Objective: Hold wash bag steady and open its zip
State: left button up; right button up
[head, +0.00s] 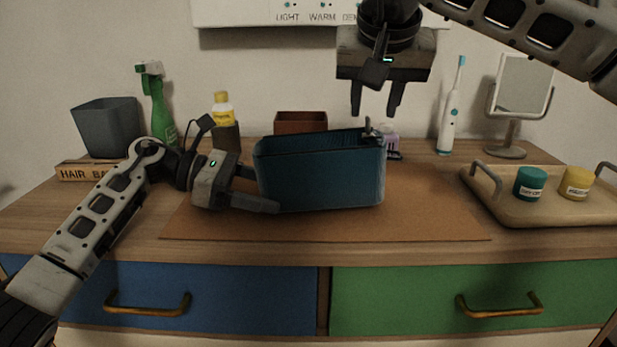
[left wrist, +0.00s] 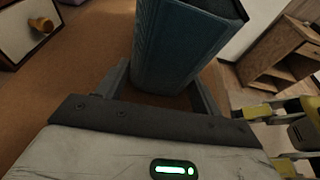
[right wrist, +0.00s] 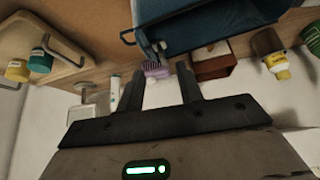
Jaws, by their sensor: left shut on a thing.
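The blue wash bag (head: 320,175) stands on the brown mat in the middle of the counter, with a dark strip along its top. A small zip tab (head: 369,126) sticks up at its right end, and it also shows in the right wrist view (right wrist: 152,50). My left gripper (head: 262,190) is shut on the bag's left end; its fingers lie on either side of the bag in the left wrist view (left wrist: 162,88). My right gripper (head: 374,112) is open and empty, pointing down just above the zip tab, apart from it. How far the zip is open is hard to tell.
A tray (head: 520,212) with teal and yellow jars stands at right, near a mirror (head: 522,85) and toothbrush (head: 451,110). Behind the bag are a red-brown box (head: 300,122) and a purple item (head: 391,143). A green spray bottle (head: 158,110) and grey bin (head: 107,128) stand at left.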

pick_arm(q)
jog(key=shift+d+r, duration=0.1)
jog(key=shift+r, duration=0.1)
pick_arm(e)
jog(key=shift+a+r, duration=0.1)
jog(key=shift+r, duration=0.25)
pick_arm(q)
jog(key=o, duration=0.9)
jog(key=shift+r, duration=0.1)
pick_arm(e)
jog(key=shift+a, duration=0.1)
pick_arm(q)
jog(key=v, duration=1.2)
pick_arm(e)
jog(key=shift+s+f, duration=0.1)
